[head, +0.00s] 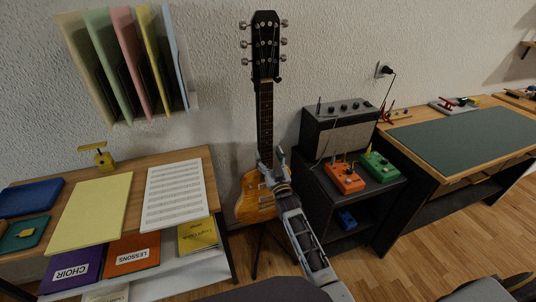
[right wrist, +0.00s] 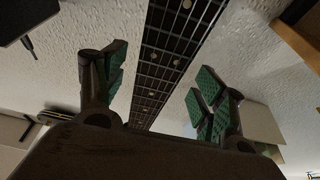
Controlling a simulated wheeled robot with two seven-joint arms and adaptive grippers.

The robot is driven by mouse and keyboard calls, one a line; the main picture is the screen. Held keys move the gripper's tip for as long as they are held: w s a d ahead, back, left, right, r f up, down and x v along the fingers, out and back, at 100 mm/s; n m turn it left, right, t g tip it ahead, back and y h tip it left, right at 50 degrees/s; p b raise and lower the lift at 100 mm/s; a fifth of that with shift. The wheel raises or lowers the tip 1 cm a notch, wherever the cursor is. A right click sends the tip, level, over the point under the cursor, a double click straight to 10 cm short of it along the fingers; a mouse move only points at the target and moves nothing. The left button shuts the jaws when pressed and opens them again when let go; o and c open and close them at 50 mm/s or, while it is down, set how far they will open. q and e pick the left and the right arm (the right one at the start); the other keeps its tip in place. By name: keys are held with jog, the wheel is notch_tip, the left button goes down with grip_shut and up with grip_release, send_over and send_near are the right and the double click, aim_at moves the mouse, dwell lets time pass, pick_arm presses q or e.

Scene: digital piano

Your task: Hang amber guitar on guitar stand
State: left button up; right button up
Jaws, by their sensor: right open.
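The amber guitar (head: 254,199) is upright, its black headstock (head: 266,40) at the top and its body low, partly hidden by my right arm. The dark guitar stand (head: 258,252) shows its legs below the body, and a small dark yoke arm (head: 279,79) shows beside the neck just under the headstock. The guitar looks hung there, though the contact is too small to tell. My right gripper (head: 272,160) is at the lower neck. In the right wrist view, its open green-padded fingers stand on either side of the fretted neck (right wrist: 158,75), with gaps. My left gripper is not in view.
A table with sheet music (head: 174,194) and a yellow folder (head: 92,213) stands at the left. An amplifier (head: 341,130) and orange and green pedals (head: 344,177) sit on a dark cabinet close right of the guitar. A workbench (head: 465,140) is farther right.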

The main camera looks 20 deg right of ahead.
jog(key=p+v, duration=0.1)
jog(key=v, duration=0.3)
jog(key=shift+p, duration=0.35)
dwell(0.3)
jog(key=shift+s, duration=0.15)
dwell(0.3)
jog(key=v, duration=1.1)
jog(key=shift+s, duration=0.3)
jog(key=shift+f, duration=0.1)
dwell(0.4)
jog(key=shift+f, duration=0.1)
